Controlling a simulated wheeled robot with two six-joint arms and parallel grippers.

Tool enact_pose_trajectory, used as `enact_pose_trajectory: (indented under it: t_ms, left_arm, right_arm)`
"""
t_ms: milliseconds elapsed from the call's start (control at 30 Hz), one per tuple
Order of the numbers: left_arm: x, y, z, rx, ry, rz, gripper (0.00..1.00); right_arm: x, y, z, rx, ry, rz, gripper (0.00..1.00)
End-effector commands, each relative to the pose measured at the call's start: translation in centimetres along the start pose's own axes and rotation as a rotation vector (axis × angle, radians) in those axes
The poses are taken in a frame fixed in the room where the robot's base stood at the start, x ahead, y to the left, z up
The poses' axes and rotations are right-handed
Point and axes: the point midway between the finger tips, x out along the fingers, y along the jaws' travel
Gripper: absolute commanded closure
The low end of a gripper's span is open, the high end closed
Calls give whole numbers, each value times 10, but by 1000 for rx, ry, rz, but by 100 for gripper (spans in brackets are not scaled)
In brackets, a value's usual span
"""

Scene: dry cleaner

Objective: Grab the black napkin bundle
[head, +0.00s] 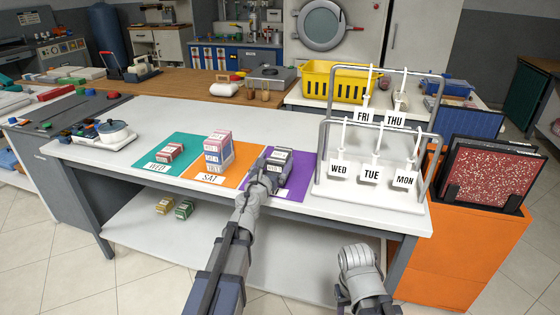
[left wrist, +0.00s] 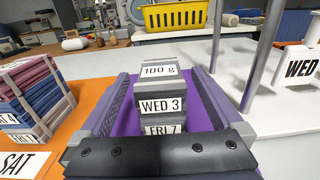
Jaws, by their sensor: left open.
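A stack of dark grey-black bundles (head: 281,158) with white labels sits on the purple mat (head: 300,187). In the left wrist view the stack (left wrist: 158,88) shows labels reading "100 g", "WED 3" and "FRI 7". My left gripper (head: 268,172) is open over the purple mat at the stack. In the left wrist view its fingers (left wrist: 161,78) stand on either side of the stack, with a gap on each side. The lower part of the stack is hidden behind the gripper body. Part of my right arm shows at the bottom of the head view; its fingers do not show.
An orange mat (head: 193,180) with a pink and blue stack (head: 219,151) is just left. A teal mat (head: 148,158) holds a red bundle (head: 171,152). A white rack with day tags (head: 371,173) stands close on the right. Two bundles lie on the lower shelf (head: 135,225).

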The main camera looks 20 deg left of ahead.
Motion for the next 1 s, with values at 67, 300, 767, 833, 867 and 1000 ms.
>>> enact_pose_trajectory:
  t_ms: [67,300,767,833,867,1000]
  left_arm:
    - [11,1,-2,0,0,0,0]
    - [45,2,-4,-1,0,-1,0]
    - [48,1,-4,-1,0,0,21]
    - [48,1,-4,-1,0,0,29]
    - [48,1,-4,-1,0,0,33]
    - [48,1,-4,-1,0,0,48]
  right_arm:
    - [2,0,0,0,0,0,50]
    - [4,0,0,0,0,0,50]
    - [4,0,0,0,0,0,50]
    - [4,0,0,0,0,0,50]
    - [4,0,0,0,0,0,50]
    - [4,0,0,0,0,0,50]
